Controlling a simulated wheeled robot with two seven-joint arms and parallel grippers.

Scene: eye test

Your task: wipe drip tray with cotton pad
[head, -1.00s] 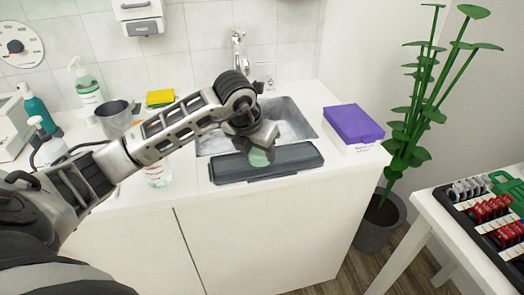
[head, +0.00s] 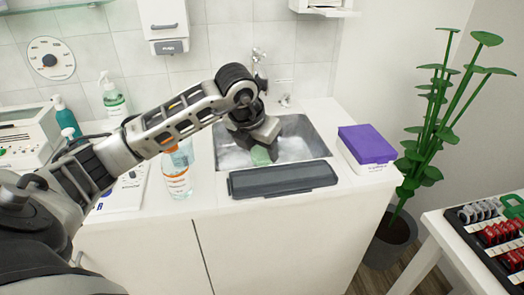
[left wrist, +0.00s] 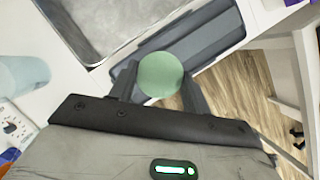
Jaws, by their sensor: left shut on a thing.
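The drip tray (head: 295,181) is a long dark grey tray lying on the white counter in front of the sink. It also shows behind the pad in the left wrist view (left wrist: 205,45). The cotton pad is a round, pale green disc (left wrist: 160,75); in the head view it shows below the fingers as a green patch (head: 260,156). My left gripper (head: 262,148) is shut on the pad, with a finger on each side of it. In the head view the pad appears just beyond the tray's back edge, in front of the sink basin. My right gripper is not in view.
The sink (head: 300,147) is behind the tray. A clear bottle with an orange label (head: 177,175) stands left of it, and a purple-lidded box (head: 367,144) to the right. A potted plant (head: 435,135) and a table with a dark rack (head: 490,235) are farther right.

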